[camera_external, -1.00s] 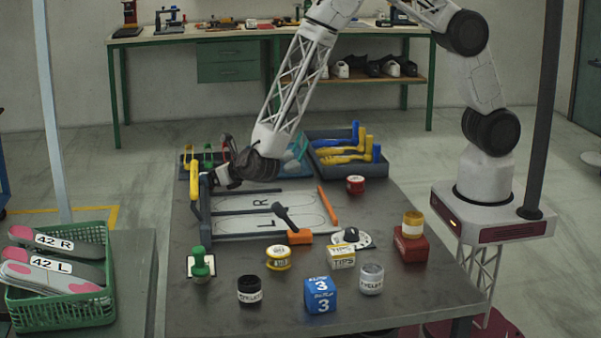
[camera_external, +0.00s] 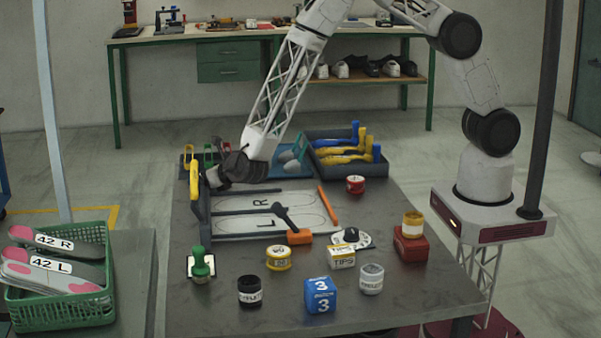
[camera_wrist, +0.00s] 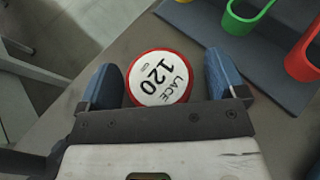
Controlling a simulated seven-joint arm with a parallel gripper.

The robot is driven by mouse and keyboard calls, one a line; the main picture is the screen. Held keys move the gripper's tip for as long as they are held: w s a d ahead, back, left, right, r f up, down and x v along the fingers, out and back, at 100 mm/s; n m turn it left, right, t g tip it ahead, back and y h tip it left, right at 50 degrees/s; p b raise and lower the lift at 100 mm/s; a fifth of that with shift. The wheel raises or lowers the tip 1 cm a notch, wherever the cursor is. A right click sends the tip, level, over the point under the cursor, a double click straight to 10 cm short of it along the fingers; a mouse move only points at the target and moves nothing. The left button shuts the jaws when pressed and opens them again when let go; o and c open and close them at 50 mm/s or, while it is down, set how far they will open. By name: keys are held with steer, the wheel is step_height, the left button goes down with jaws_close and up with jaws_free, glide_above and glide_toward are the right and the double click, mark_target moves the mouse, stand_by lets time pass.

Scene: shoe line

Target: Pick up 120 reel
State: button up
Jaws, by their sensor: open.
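The 120 reel (camera_wrist: 160,77) is a round reel with a red rim and a white top that reads "LACE 120". In the wrist view it lies between the two blue fingers of my gripper (camera_wrist: 165,78), which is open. Small gaps show beside the reel, nearer the left finger. In the external view my gripper (camera_external: 212,178) is low at the table's far left, and I cannot make out this reel there; the arm's end seems to hide it.
A dark rack with green (camera_wrist: 243,15) and red (camera_wrist: 305,55) loops stands close to the reel. Another red reel (camera_external: 355,185) stands further right. Blue and yellow tools fill a dark tray (camera_external: 345,170).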

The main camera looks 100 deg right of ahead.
steer(key=c, duration=1)
steer(key=shift+r, duration=0.15)
steer(key=shift+r, duration=0.7)
step_height(320, 180, up, 2)
steer(key=s, duration=0.5)
steer(key=s+a+r, duration=0.1)
steer(key=s, duration=1)
steer(key=shift+a+r, duration=0.2)
